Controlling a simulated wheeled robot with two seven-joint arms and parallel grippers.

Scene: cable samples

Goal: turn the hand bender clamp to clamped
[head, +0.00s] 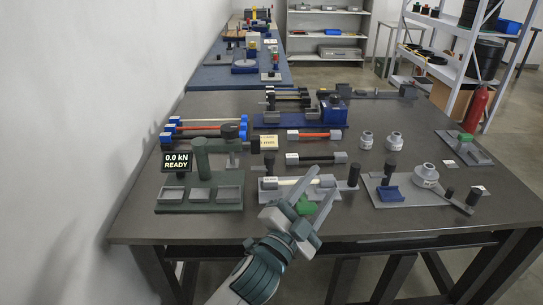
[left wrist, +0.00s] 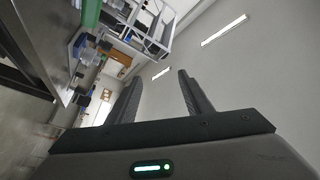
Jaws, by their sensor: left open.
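What looks like the hand bender (head: 408,199) is a grey plate at the right front of the table. It carries a blue block (head: 389,194), a round grey former (head: 426,174), a black upright knob (head: 389,169) and a lever with a black handle (head: 474,196). I cannot tell which part is its clamp or how it is set. My left gripper (head: 323,182) is open and empty, left of this plate. Its spread fingers also show in the left wrist view (left wrist: 159,95), with nothing between them. My right gripper is not in view.
A grey fixture (head: 270,190) with a white rod and green block (head: 304,206) lies partly behind my left gripper. A press with a display (head: 177,162) stands at left. Grey spools (head: 394,141) and cable samples (head: 318,136) lie behind. Another green-block fixture (head: 468,151) stands far right.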

